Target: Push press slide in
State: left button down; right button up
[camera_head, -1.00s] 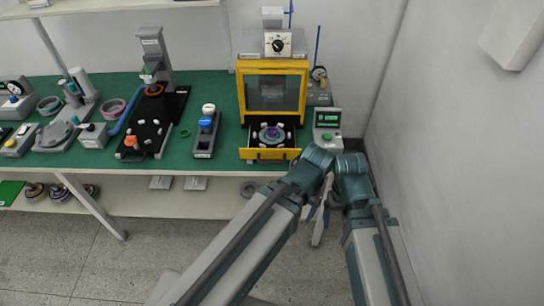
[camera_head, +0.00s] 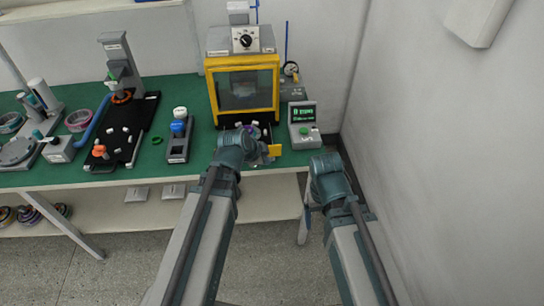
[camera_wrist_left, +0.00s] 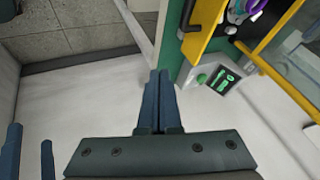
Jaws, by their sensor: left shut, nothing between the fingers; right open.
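The yellow press (camera_head: 277,95) stands at the back of the green bench, with its window panel closed. Its slide (camera_head: 273,151) is pulled out at the front, largely hidden behind my left wrist. In the left wrist view the slide's yellow front (camera_wrist_left: 203,38) with a black handle (camera_wrist_left: 190,18) is at the top, beside a purple-and-white part (camera_wrist_left: 243,10) that it carries. My left gripper (camera_wrist_left: 158,76) is shut and empty, apart from the slide front. My right gripper (camera_wrist_left: 31,148) is open and empty at the left wrist view's lower left edge.
A control box (camera_head: 303,125) with a green button and screen stands right of the press. A black tray (camera_head: 125,130) and a small stand with blue and white caps (camera_head: 178,135) are to the left. The wall is close on the right.

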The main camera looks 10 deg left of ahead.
aim_at(268, 129)
pick_arm(q)
jog(key=w+f+b, duration=0.2)
jog(key=w, duration=0.1)
jog(key=w+f+b, duration=0.5)
jog(key=w+b, duration=0.1)
jog(key=shift+w+d+f, duration=0.2)
jog(key=shift+d+f, duration=0.15)
jog(key=shift+w+a+m, duration=0.15)
jog(key=shift+w+m, duration=0.15)
jog(key=shift+w, duration=0.1)
jog(key=shift+w, duration=0.1)
jog(key=w+a, duration=0.1)
jog(key=w, duration=0.4)
jog(key=w+a, duration=0.2)
jog(key=w, duration=0.4)
jog(key=w+a, duration=0.1)
jog(key=w, duration=0.4)
jog(key=shift+w+a, duration=0.3)
jog(key=shift+a, duration=0.1)
